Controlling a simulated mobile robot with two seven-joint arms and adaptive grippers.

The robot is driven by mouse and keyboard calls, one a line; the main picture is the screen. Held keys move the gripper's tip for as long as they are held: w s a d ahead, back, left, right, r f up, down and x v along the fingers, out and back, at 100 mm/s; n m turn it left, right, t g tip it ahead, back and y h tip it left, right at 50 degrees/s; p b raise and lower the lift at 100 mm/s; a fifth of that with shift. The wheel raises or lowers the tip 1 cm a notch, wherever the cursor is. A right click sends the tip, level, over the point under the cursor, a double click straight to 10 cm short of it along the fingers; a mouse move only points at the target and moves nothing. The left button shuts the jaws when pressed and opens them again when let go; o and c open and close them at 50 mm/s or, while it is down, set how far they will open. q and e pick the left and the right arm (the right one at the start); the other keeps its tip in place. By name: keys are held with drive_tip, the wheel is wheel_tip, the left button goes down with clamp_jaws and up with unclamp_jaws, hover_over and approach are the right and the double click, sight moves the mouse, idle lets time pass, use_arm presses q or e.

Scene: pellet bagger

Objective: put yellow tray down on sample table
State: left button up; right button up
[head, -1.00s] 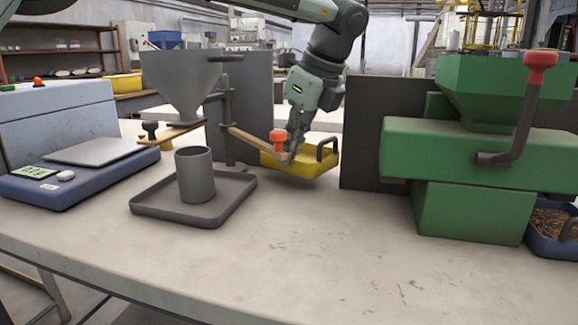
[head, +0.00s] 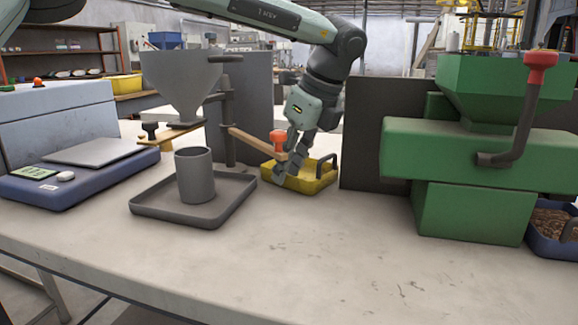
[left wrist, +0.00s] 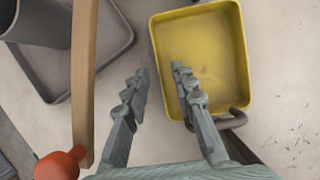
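The yellow tray (head: 318,184) rests flat on the pale table (head: 330,250), between the funnel stand and the green machine, with its dark handle on the right. It appears empty in the left wrist view (left wrist: 205,50). My left gripper (head: 285,172) is low at the tray's left side with its fingers spread. In the left wrist view, the left gripper (left wrist: 160,82) has one finger outside the tray's near-left wall and the other over its inside, with a gap between them. My right gripper is not in view.
The funnel stand's wooden lever with an orange knob (head: 278,141) is close beside my left gripper. A grey cup (head: 195,176) stands in a grey tray (head: 160,213) to the left. The green machine (head: 470,210) stands right. The table front is clear.

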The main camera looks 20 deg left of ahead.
use_arm(q)
drive_tip(key=v, duration=1.2)
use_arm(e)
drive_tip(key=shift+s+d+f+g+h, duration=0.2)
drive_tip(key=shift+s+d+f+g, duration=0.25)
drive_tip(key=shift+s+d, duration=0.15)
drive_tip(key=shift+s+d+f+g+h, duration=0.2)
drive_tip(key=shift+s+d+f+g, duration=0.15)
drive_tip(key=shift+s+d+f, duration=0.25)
use_arm(q)
drive_tip(key=shift+s, duration=0.1)
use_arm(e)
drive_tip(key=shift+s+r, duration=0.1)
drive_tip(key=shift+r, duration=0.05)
